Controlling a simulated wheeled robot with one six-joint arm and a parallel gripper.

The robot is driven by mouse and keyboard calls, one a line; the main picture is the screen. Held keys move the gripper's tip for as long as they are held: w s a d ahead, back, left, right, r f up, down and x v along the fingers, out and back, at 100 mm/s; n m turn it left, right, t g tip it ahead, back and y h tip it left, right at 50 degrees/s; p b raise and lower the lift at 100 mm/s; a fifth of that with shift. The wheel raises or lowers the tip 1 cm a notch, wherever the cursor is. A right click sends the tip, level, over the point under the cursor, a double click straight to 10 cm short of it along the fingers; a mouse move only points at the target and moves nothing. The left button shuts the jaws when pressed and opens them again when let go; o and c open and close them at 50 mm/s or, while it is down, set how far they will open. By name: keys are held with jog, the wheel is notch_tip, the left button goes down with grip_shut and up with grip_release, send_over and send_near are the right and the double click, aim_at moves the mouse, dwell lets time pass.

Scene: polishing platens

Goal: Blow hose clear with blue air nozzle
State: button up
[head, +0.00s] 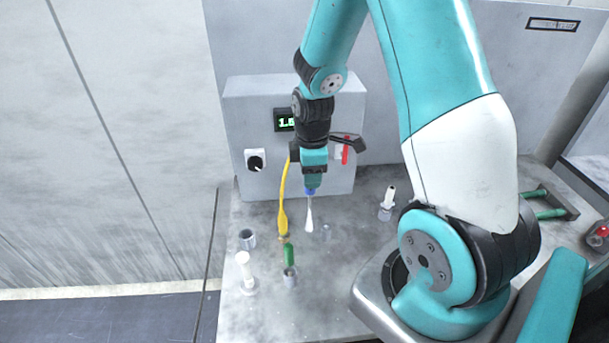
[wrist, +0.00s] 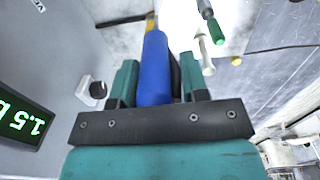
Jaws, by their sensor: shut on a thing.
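My gripper (head: 312,188) points down over the grey bench and is shut on the blue air nozzle. The blue nozzle (wrist: 155,72) fills the space between the teal fingers in the wrist view; only a small blue part shows in the head view. A white tapered shape (head: 309,215) extends below it; I cannot tell whether it is a tip or an air jet. A yellow hose (head: 283,200) hangs left of the gripper, its lower end close to the bench. Its upper end is hidden near my wrist.
A grey panel box behind has a lit green display (wrist: 20,118), a black knob (head: 255,161) and a red handle (head: 345,152). A green-handled tool (head: 289,256) stands in a holder at the front. White nozzles stand at left (head: 243,268) and right (head: 388,199).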

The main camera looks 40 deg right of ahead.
jog(key=d, duration=0.7)
jog(key=shift+s+a+f+b, duration=0.1)
jog(key=shift+s+f+b, duration=0.05)
jog(key=shift+f+b, duration=3.65)
jog(key=shift+s+a+f+b, duration=0.15)
jog(key=shift+f+b, duration=2.7)
jog(key=shift+f, duration=1.85)
jog(key=shift+d, duration=0.1)
jog(key=o, duration=1.3)
jog(key=r, duration=0.5)
jog(key=r+b, duration=0.1)
jog(key=r, duration=0.5)
jog(key=r+b, duration=0.1)
jog(key=r, duration=0.5)
jog(key=shift+s+a+r, duration=0.2)
jog(key=shift+s+r, duration=0.05)
jog(key=shift+s, duration=0.05)
